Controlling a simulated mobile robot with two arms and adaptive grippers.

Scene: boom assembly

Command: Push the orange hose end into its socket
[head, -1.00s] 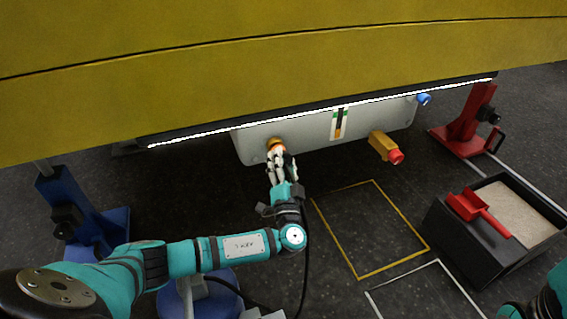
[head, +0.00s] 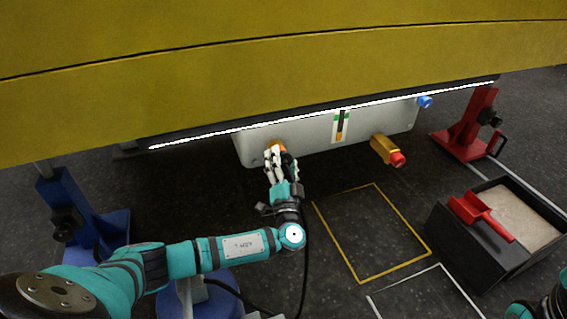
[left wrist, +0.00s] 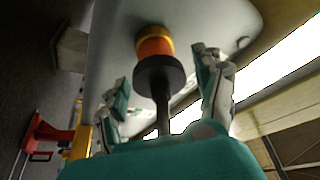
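The orange hose end (left wrist: 155,47) sits against a brass-coloured socket (left wrist: 150,31) on the underside of the grey box (left wrist: 115,45). Its orange band shows between the socket ring and a black collar (left wrist: 160,76), with the black hose (left wrist: 163,118) below. How deep it sits I cannot tell. My left gripper (left wrist: 163,68) has its fingers spread on both sides of the collar, with gaps to it. In the head view my left gripper (head: 280,160) is just below the socket (head: 276,147) and largely hides the hose end. My right gripper is out of view.
A yellow boom (head: 280,70) spans overhead. A yellow fitting with a red end (head: 386,150) and a blue fitting (head: 425,101) are on the box at right. A red stand (head: 468,128), a blue stand (head: 75,205) and a black sand bin (head: 470,245) with a red scoop (head: 480,214) stand around.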

